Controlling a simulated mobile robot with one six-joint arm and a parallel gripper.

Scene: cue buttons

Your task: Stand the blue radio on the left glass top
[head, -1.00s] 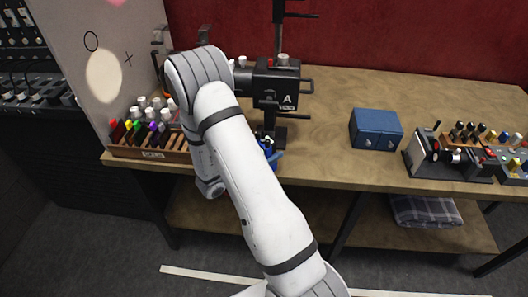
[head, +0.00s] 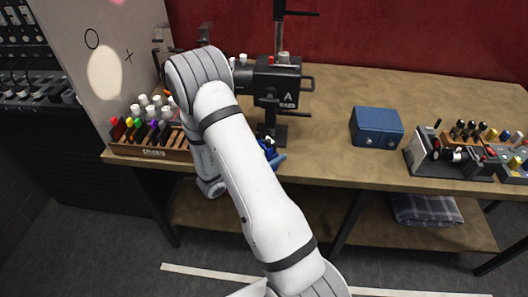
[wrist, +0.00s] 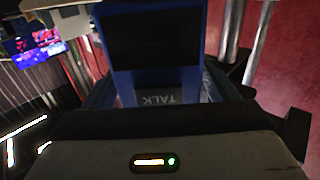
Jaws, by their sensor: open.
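The blue radio (wrist: 157,79) fills the middle of the wrist view, upside down there, with a dark panel and a TALK label. My gripper (wrist: 158,98) is open, its dark parts close on either side of the radio's blue body; I cannot tell whether they touch it. In the head view, small blue parts (head: 271,152) show at the bench's front edge beside my arm, which hides most of the gripper and radio. I cannot make out a left glass top in either view.
A black device marked A (head: 277,82) stands on a post at the back of the wooden bench (head: 340,95). A blue box (head: 377,127) is to its right. A rack of coloured pens (head: 150,140) is left; control panels (head: 460,152) are right.

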